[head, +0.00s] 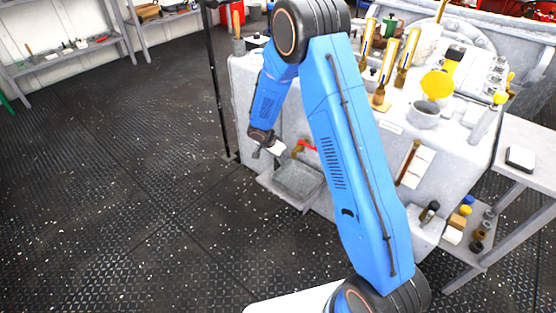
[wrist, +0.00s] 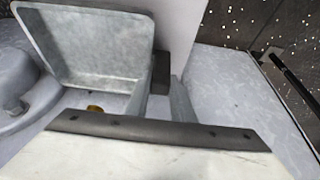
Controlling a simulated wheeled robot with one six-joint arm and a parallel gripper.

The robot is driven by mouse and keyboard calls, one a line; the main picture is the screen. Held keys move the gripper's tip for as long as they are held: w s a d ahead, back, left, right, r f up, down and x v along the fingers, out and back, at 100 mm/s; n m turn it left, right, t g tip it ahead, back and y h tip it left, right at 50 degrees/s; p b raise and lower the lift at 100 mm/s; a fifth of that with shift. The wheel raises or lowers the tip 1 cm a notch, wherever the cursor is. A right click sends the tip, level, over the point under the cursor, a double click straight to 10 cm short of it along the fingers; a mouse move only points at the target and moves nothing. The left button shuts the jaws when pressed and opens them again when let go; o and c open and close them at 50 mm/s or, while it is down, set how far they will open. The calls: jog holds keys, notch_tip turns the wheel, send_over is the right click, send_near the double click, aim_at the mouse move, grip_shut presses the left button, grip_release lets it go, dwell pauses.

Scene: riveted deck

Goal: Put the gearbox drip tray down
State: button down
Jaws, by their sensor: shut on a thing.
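The gearbox drip tray (head: 298,181) is a shallow grey metal tray with raised walls. In the head view it is low at the front of the grey machine, just below and right of my gripper (head: 272,150). In the wrist view the tray (wrist: 95,45) fills the upper left, its inside facing the camera. My gripper (wrist: 165,95) is shut on the tray near its edge; the exact grip is partly hidden by the gripper's own body. I cannot tell whether the tray's underside touches anything.
A red-handled valve (head: 305,146) is just above the tray. A dark pole (head: 217,90) stands left. The floor (head: 130,190) at left is clear.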

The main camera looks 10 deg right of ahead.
jog(key=shift+w+d+f, duration=0.15)
jog(key=shift+f, duration=0.3)
jog(key=c, duration=1.5)
grip_release()
jog(key=shift+c, duration=0.2)
